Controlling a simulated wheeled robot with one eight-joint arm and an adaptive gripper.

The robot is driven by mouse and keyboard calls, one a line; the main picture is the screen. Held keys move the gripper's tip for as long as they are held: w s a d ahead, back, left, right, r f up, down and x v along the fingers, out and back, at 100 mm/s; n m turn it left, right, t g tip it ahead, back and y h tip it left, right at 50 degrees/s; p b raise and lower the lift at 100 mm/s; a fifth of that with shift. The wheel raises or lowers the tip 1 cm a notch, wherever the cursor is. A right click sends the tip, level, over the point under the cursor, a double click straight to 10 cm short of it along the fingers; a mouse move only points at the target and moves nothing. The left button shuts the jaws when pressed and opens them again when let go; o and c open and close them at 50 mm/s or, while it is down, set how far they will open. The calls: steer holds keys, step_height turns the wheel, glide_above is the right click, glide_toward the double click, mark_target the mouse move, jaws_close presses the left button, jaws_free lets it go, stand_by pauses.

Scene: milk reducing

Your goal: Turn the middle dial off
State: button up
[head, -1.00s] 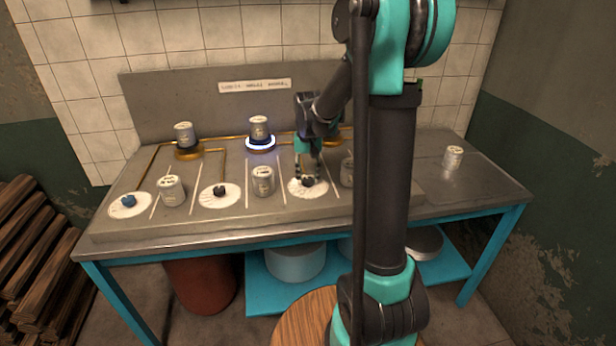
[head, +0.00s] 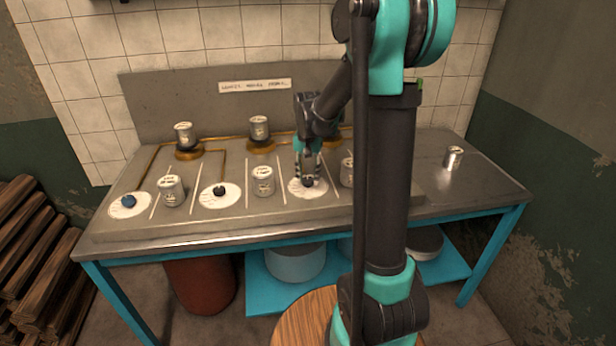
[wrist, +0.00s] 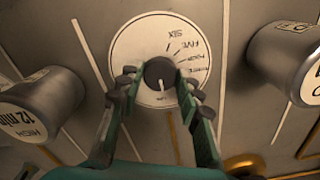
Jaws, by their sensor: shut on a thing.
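Three dials with white discs show along the panel front in the head view: a left one with a blue knob (head: 129,200), a middle one with a dark knob (head: 219,191), and a third with a dark knob (head: 307,183). My gripper (head: 307,176) is at the third dial. In the wrist view, its two fingers (wrist: 160,80) are shut on that dial's dark round knob (wrist: 159,72), one on each side. The knob's white mark points down towards the gripper. The printed disc (wrist: 135,42) lies flat beneath. The middle burner (head: 261,145) is unlit.
Cans stand between the dials, including one to the left (head: 263,180) and one to the right (head: 346,172) of my gripper. Cans also stand on the left (head: 184,134) and middle (head: 259,128) burners. My arm hides part of the panel's right side.

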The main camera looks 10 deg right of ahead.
mark_target(308, 180)
steer(key=o, duration=1.2)
steer(key=shift+c, duration=0.2)
steer(key=shift+r, duration=0.1)
step_height(308, 180, up, 12)
steer(key=s+d+f+n+t, duration=0.2)
steer(key=s+f, duration=0.6)
steer(key=s, duration=0.3)
steer(key=s+d+f+n+t, duration=0.2)
steer(key=s+f, duration=0.6)
steer(key=s, duration=0.3)
steer(key=shift+s+d+f+n, duration=0.15)
steer(key=shift+f+n, duration=0.15)
